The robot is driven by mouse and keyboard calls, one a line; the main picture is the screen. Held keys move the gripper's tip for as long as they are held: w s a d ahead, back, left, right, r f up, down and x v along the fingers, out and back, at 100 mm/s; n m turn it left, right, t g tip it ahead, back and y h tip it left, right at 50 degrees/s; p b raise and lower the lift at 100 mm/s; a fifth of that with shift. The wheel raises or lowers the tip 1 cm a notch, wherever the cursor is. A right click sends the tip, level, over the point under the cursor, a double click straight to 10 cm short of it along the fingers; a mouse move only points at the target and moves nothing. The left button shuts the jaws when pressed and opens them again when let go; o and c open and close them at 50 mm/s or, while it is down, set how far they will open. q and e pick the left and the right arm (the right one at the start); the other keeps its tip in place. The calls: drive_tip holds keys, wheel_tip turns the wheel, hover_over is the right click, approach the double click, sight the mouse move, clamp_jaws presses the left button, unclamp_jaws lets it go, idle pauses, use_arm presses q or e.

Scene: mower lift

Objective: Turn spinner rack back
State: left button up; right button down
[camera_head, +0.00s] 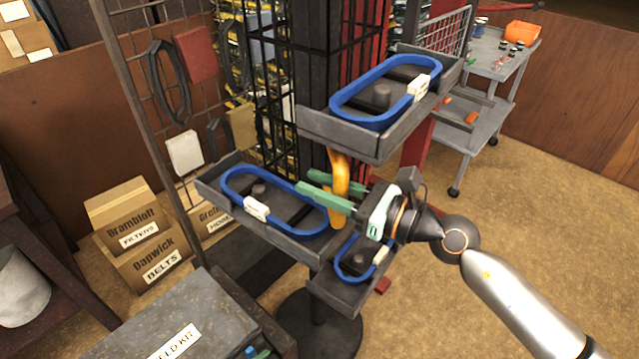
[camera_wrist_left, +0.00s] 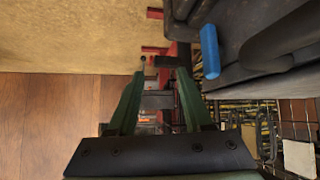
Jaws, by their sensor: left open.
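The spinner rack has grey trays on a dark central post, each with a blue belt: an upper tray (camera_head: 350,133), a left tray (camera_head: 275,236) and a lower tray (camera_head: 338,296). A yellow-orange upright handle (camera_head: 338,165) hangs below the upper tray. My right gripper (camera_head: 303,179) is at this handle, one green finger in front and one behind. I cannot tell whether they press on it. My left gripper (camera_wrist_left: 162,65) is open with nothing visible between its fingers. It is not in the head view; its wrist view shows a blue piece (camera_wrist_left: 209,51) on dark parts beside it.
A wire grid panel with hanging parts (camera_head: 170,85) stands behind the left tray. Cardboard boxes (camera_head: 130,215) are on the floor at left. A dark case (camera_head: 190,315) is at front left. A grey cart (camera_head: 497,65) stands at back right. The carpet at right is clear.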

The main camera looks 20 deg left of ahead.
drive_tip(key=c, duration=1)
unclamp_jaws()
drive_tip(key=shift+w+d+r, duration=0.15)
drive_tip(key=shift+w+r, duration=0.1)
drive_tip(key=shift+w, duration=0.25)
drive_tip(key=shift+o, duration=0.8)
drive_tip(key=shift+w+f, duration=0.1)
drive_tip(key=shift+o, duration=0.9)
drive_tip(key=shift+f, duration=0.1)
drive_tip(key=b+v, duration=0.3)
drive_tip(key=v, duration=0.9)
drive_tip(key=shift+s+b, duration=0.25)
drive_tip(key=shift+b, duration=0.15)
drive_tip(key=shift+d, duration=0.15)
